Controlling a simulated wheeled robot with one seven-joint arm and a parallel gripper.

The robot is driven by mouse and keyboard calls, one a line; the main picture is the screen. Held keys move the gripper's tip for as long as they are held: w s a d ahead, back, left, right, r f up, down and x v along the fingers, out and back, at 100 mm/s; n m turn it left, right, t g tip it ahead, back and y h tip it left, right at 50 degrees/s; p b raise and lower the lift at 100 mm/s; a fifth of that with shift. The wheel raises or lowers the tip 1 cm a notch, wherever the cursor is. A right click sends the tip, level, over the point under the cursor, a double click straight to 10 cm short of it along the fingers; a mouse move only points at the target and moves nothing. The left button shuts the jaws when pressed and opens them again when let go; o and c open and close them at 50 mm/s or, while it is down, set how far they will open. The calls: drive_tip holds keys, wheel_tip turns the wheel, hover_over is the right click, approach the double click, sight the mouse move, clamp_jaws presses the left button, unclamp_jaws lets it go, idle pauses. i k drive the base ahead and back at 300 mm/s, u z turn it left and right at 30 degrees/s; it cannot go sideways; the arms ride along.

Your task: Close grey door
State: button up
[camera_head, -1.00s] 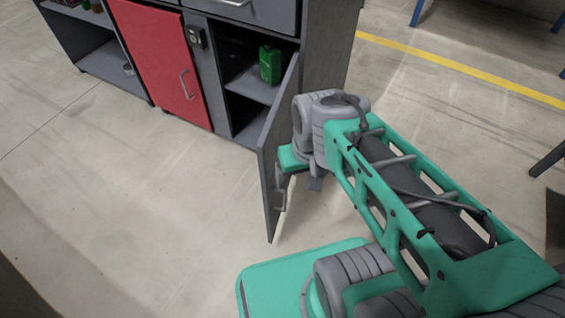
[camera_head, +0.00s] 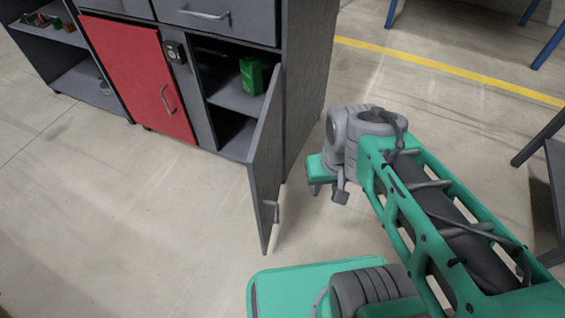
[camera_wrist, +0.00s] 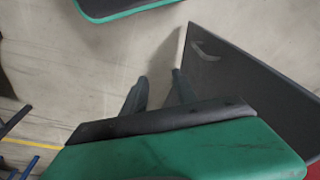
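The grey door (camera_head: 266,165) stands wide open on the right side of the grey cabinet, swung out toward me. Its handle (camera_head: 273,209) is low near the free edge. In the wrist view the door (camera_wrist: 250,85) fills the right side, with its handle (camera_wrist: 205,50) near the top. My gripper (camera_head: 325,190) is to the right of the door, on the handle side, apart from it. In the wrist view its two dark fingers (camera_wrist: 160,82) are spread with only floor visible between them, so it is open and empty.
A green canister (camera_head: 251,77) stands on the shelf inside the open compartment. A shut red door (camera_head: 140,80) is to its left, and a drawer (camera_head: 215,18) is above. Open floor (camera_head: 150,220) lies in front. Table legs (camera_head: 540,135) show at the right.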

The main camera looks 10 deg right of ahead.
sight(264, 160)
drive_tip(key=k, duration=1)
drive_tip(key=u, duration=1.3)
drive_tip(key=i, duration=0.5)
